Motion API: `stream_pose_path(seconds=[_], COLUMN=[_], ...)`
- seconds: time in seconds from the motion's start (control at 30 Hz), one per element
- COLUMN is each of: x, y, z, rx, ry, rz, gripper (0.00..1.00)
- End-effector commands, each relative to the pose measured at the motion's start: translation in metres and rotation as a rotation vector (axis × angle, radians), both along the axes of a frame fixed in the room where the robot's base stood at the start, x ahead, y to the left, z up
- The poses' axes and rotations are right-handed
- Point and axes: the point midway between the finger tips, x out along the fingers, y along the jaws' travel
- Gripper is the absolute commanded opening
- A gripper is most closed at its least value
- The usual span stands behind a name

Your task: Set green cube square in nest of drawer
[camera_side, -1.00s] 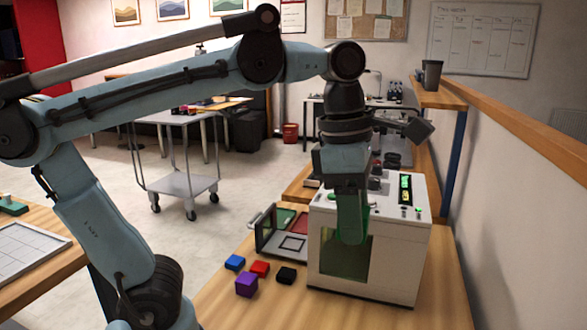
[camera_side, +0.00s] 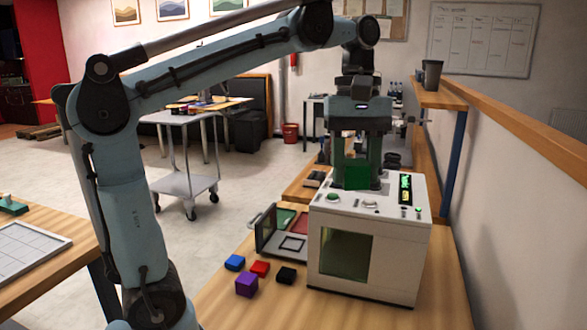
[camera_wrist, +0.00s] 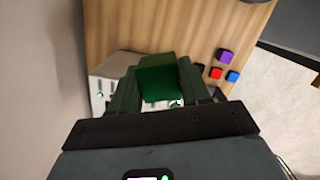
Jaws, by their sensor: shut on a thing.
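The green cube (camera_side: 357,174) is held between the fingers of my gripper (camera_side: 357,180), above the back part of the white machine's top in the side view. In the wrist view the green cube (camera_wrist: 160,78) sits between both fingers of my gripper (camera_wrist: 155,88). The drawer (camera_side: 268,246) stands out from the left side of the white machine (camera_side: 330,282). A dark square outline, the nest (camera_side: 293,243), shows on its pale floor and looks empty.
Blue (camera_side: 235,262), red (camera_side: 260,268), purple (camera_side: 246,285) and black (camera_side: 286,275) blocks lie on the wooden bench in front of the drawer. The machine top carries buttons and a lit display (camera_side: 405,188). A shelf (camera_side: 440,96) and wall stand at the right.

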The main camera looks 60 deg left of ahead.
Motion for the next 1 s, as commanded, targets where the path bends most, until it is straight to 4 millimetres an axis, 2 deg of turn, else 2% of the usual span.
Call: stream_pose_path(seconds=[0.5,1.0], x=[0.024,0.036], y=[0.058,0.119], z=[0.003,0.002], rx=[-0.001,0.000], ry=[0.000,0.001], rz=[-0.844,-1.659], gripper=[0.05,0.05])
